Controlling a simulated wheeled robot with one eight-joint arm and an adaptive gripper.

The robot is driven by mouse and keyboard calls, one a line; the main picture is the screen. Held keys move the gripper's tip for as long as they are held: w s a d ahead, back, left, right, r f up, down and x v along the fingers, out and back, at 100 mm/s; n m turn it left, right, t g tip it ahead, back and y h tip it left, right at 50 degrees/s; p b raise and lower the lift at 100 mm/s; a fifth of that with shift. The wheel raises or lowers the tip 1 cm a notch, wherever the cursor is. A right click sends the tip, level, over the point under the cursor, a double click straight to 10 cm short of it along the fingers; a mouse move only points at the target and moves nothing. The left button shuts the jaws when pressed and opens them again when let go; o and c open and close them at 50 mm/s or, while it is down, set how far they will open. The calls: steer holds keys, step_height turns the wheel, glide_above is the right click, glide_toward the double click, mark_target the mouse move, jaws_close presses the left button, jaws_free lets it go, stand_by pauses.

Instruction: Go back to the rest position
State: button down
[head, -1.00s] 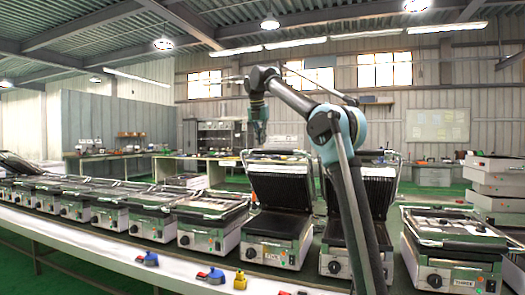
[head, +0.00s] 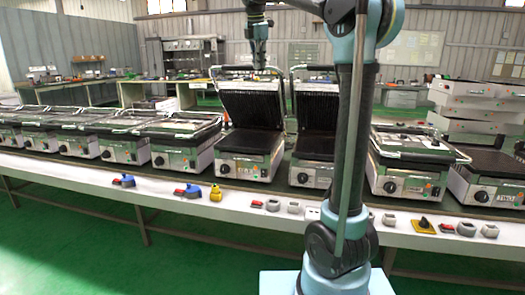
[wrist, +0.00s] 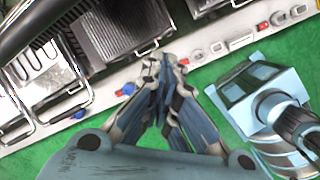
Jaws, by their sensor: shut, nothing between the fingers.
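My gripper (wrist: 165,62) shows in the wrist view with its two fingers together and nothing between them. In that view its tips lie over the front edge of the bench, beside small red and blue parts. In the head view my gripper (head: 258,58) hangs pointing down, above and behind an open contact grill (head: 250,145). A second open grill (head: 315,150) stands to the right, partly hidden by my arm. The ribbed plates of a grill (wrist: 128,28) show at the top of the wrist view.
A row of closed grills (head: 125,140) runs along the white bench (head: 265,203). Blue-and-red parts (head: 188,191), a yellow part (head: 215,193) and several small grey and red pieces lie on its front strip. Stacked grey boxes (head: 480,95) stand at the right. Green floor (head: 150,262) in front is clear.

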steer(key=s+d+f+m, duration=0.7)
steer(key=s+d+f, duration=0.3)
steer(key=s+d+f+m, duration=0.3)
steer(key=s+f+m, duration=0.3)
steer(key=s+f, duration=0.3)
steer(key=s+d+f+m, duration=0.4)
steer(key=s+f, duration=0.6)
steer(key=f, duration=0.5)
steer(key=s+d+f+m, duration=0.3)
steer(key=s+f+m, duration=0.4)
steer(key=f, duration=0.5)
steer(key=shift+s+d+m+g+y, duration=0.2)
steer(key=shift+s+m+g+y, duration=0.15)
steer(key=shift+s, duration=0.8)
steer(key=shift+w+f, duration=0.2)
steer(key=shift+w, duration=0.3)
